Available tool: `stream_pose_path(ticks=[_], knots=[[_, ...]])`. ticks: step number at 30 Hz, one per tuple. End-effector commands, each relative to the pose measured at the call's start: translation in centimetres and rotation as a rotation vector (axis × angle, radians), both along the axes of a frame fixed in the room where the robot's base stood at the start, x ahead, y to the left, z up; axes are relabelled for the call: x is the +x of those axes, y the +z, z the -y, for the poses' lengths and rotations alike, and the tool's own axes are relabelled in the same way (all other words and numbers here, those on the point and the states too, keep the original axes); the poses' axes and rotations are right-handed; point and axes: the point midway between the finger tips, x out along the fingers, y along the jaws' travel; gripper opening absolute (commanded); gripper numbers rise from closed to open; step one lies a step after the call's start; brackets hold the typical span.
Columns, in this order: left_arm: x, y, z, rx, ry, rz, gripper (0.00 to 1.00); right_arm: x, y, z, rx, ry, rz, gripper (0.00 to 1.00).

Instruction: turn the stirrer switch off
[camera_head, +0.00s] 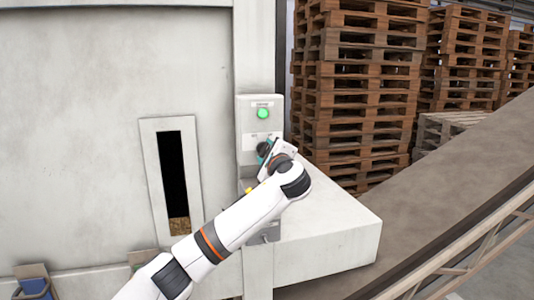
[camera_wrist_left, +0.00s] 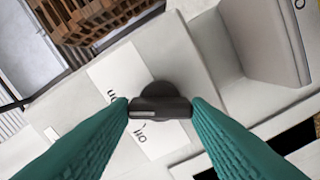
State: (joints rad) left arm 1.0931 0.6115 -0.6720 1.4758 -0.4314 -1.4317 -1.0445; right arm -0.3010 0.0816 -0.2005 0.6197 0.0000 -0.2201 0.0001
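The stirrer switch is a dark rotary knob (camera_wrist_left: 160,103) with a bar handle and a pale mark on its left half, in the middle of the left wrist view. A white label with partly covered on and off lettering (camera_wrist_left: 138,134) lies behind it; I cannot tell clearly which word the mark points to. My left gripper (camera_wrist_left: 160,106) has its teal fingertips against both ends of the bar. In the head view my left gripper (camera_head: 264,151) is at the control box (camera_head: 245,131) and hides the knob. My right gripper is in neither view.
A lit green lamp (camera_head: 263,113) sits on the box above my gripper. A pale ledge (camera_head: 330,225) juts out below right, beside a sloping conveyor (camera_head: 440,180). A slotted window (camera_head: 153,180) is on the wall at left. Stacked pallets (camera_head: 355,90) stand behind.

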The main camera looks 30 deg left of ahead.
Motion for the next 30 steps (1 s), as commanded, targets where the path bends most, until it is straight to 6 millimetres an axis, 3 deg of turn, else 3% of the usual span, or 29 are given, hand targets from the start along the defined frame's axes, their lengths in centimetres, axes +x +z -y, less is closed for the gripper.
stream_pose_path(ticks=[11,30], knots=[[0.0,-0.3,0.0,-0.033,0.001,0.035,0.21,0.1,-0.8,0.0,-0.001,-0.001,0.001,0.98],[0.0,-0.7,0.0,-0.372,0.001,0.431,0.21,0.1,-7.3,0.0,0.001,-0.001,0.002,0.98]])
